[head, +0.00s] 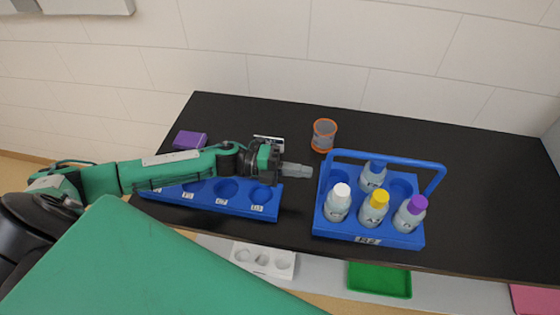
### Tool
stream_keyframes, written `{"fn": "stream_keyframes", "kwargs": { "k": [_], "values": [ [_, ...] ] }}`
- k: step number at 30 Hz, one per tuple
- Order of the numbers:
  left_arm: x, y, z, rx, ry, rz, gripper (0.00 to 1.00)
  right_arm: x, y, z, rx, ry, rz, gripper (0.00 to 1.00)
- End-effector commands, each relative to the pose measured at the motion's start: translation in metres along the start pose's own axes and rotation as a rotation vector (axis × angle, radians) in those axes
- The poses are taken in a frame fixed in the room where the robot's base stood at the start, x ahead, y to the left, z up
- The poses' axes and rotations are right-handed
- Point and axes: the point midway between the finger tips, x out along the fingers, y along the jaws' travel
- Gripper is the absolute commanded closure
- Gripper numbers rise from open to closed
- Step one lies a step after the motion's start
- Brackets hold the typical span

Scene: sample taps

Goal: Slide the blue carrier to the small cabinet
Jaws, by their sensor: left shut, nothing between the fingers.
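The blue carrier (369,240) stands upright on the black table, right of the picture's middle. My left gripper (308,172) is shut and empty, just left of the carrier's left side near the handle's left end. I cannot tell whether it touches the carrier. My right gripper is out of view. No small cabinet is clearly seen; a white box-like thing (88,5) shows at the top left edge.
A blue rack (230,209) with round holes lies under my left arm. An orange-rimmed cup (324,134) stands behind the gripper. A purple box (189,140) is at the left. The black table (480,190) is clear to the carrier's right. A green tray (380,280) lies below.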

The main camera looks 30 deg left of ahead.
Motion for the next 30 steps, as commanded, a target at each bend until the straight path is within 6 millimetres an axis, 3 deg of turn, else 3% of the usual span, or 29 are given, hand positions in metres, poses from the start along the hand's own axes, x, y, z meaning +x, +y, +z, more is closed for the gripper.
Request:
{"fn": "stream_keyframes", "kwargs": {
  "k": [6, 21, 23, 30],
  "values": [
    [0.021, -0.001, 0.000, 0.001, 0.000, 0.000, 1.00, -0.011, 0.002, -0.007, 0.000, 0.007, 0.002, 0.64],
    [0.029, 0.000, 0.000, 0.001, 0.001, -0.001, 1.00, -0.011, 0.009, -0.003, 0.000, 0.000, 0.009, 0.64],
    [0.037, 0.000, 0.000, 0.000, 0.001, -0.002, 1.00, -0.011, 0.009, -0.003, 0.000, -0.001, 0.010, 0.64],
    [0.095, -0.002, 0.000, 0.000, 0.003, -0.005, 1.00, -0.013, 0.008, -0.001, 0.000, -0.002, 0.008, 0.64]
  ]
}}
